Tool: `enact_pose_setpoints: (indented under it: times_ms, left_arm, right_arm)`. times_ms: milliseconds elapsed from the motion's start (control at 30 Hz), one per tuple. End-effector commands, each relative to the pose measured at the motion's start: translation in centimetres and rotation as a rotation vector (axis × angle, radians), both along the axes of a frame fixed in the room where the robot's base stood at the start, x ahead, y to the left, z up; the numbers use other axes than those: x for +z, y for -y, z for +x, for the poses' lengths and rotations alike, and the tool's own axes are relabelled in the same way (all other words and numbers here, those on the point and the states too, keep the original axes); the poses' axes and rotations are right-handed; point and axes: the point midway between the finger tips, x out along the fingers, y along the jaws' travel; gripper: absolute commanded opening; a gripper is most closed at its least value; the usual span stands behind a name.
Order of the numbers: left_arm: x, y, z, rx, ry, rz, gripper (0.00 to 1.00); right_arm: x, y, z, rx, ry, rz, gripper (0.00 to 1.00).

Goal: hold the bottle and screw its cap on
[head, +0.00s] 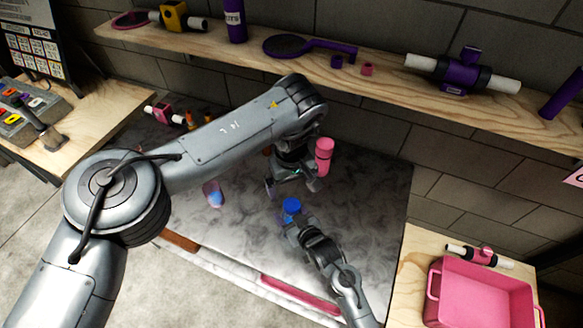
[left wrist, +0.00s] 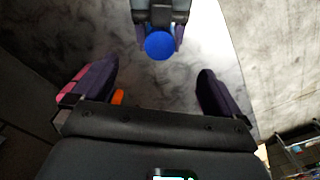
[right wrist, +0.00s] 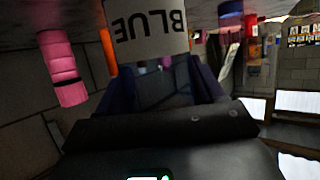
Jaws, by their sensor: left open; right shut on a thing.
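My right gripper (head: 291,223) is shut on a bottle with a blue top (head: 291,205), above the grey marbled surface. In the right wrist view its white label (right wrist: 147,28) reads BLUE upside down between the fingers. From the left wrist view the bottle is a round blue shape (left wrist: 159,45) in the right gripper's jaws; I cannot tell whether this blue is a cap. My left gripper (head: 291,184) is open and empty, above and behind the bottle in the head view, apart from it. Its fingers stand wide apart in the left wrist view (left wrist: 152,88).
A pink bottle (head: 324,152) stands close beside my left gripper; an orange item (right wrist: 108,48) is near it. A small pink and blue item (head: 213,194) lies on the marbled surface (head: 370,215). A wooden shelf (head: 390,75) runs behind. A pink bin (head: 480,295) is at right.

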Motion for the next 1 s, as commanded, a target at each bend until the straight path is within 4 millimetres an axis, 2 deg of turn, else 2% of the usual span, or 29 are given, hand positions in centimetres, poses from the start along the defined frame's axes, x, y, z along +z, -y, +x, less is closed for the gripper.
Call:
enact_pose_setpoints:
  times_ms: [33, 200, 400, 600, 900, 933, 1000]
  left_arm:
    - [1.2, 0.0, 0.1, -0.002, 0.006, 0.001, 1.0]
    - [4.2, 0.0, 0.1, -0.002, 0.004, 0.003, 1.0]
    - [6.8, 0.0, 0.1, -0.001, 0.002, 0.002, 1.0]
    - [7.9, 0.0, 0.1, 0.0, 0.0, 0.0, 1.0]
    - [8.0, 0.0, 0.1, 0.0, -0.001, 0.0, 1.0]
    - [8.0, 0.0, 0.1, 0.0, -0.001, 0.0, 1.0]
    - [8.0, 0.0, 0.1, 0.0, -0.001, 0.0, 1.0]
  right_arm:
    - [0.1, 0.0, 0.0, 0.0, 0.002, 0.001, 0.0]
    - [0.1, 0.0, 0.0, 0.0, 0.002, 0.001, 0.0]
    - [0.1, 0.0, 0.0, 0.0, 0.002, 0.001, 0.0]
    - [0.1, 0.0, 0.0, 0.0, 0.002, 0.001, 0.0]
    - [0.1, 0.0, 0.0, 0.0, 0.002, 0.001, 0.0]
    - [0.1, 0.0, 0.0, 0.0, 0.002, 0.001, 0.72]
    - [0.1, 0.0, 0.0, 0.0, 0.002, 0.001, 0.82]
